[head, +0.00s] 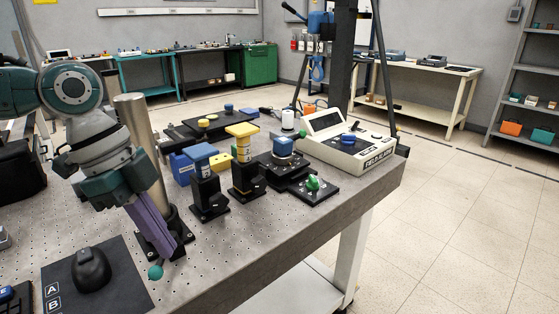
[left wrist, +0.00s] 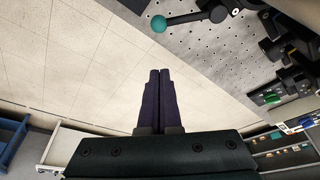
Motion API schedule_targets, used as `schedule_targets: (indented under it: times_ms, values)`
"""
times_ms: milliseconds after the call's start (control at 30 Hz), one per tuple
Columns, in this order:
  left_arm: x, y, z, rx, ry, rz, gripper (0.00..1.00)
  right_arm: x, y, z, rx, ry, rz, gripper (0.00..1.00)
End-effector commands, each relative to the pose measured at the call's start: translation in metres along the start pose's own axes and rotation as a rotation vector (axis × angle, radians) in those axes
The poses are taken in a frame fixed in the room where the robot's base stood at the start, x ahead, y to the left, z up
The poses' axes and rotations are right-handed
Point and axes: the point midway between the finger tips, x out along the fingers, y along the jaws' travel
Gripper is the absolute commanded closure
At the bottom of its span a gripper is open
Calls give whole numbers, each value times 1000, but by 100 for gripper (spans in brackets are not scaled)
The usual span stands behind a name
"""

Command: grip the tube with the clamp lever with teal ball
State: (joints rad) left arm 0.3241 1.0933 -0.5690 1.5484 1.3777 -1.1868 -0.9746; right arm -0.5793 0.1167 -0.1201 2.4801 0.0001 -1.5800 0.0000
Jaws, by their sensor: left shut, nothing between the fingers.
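The tube (head: 133,112), a tall metallic cylinder, stands upright in a black clamp mount (head: 178,226) at the table's near edge. The clamp's lever ends in a teal ball (head: 155,271), at the lower end of my gripper in the head view. In the left wrist view the teal ball (left wrist: 159,23) sits beyond the fingertips, with the dark lever (left wrist: 187,19) running right. My left gripper (head: 167,254) points down with its purple fingers shut and empty, in front of the tube and clamp. In the left wrist view the fingertips (left wrist: 160,72) appear apart from the ball. My right gripper is out of view.
Blue-topped (head: 205,166) and yellow-topped (head: 243,147) posts stand right of the clamp. A beige control box (head: 349,143) is farther right. Open floor lies beyond the table edge.

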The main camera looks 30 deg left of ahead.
Motion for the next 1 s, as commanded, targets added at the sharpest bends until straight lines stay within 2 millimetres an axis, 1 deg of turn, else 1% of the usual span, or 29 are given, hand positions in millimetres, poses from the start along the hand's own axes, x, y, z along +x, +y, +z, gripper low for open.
schedule_targets:
  times_ms: [33,100,233,800,867,900,967,1000]
  values:
    - [-8,-1,1,0,-3,-1,100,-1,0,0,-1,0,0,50]
    - [-16,-1,1,-1,-1,0,100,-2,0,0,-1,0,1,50]
    - [-23,-1,0,0,-1,0,100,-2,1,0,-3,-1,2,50]
    - [-24,0,0,0,0,2,100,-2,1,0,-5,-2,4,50]
    - [-21,5,-4,4,-2,12,100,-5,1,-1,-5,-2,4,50]
    - [-17,12,-9,9,-5,23,100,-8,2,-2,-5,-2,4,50]
    - [-7,30,-22,19,-10,46,100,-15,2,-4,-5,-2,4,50]
    - [1,48,-33,23,-15,63,100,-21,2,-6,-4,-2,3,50]
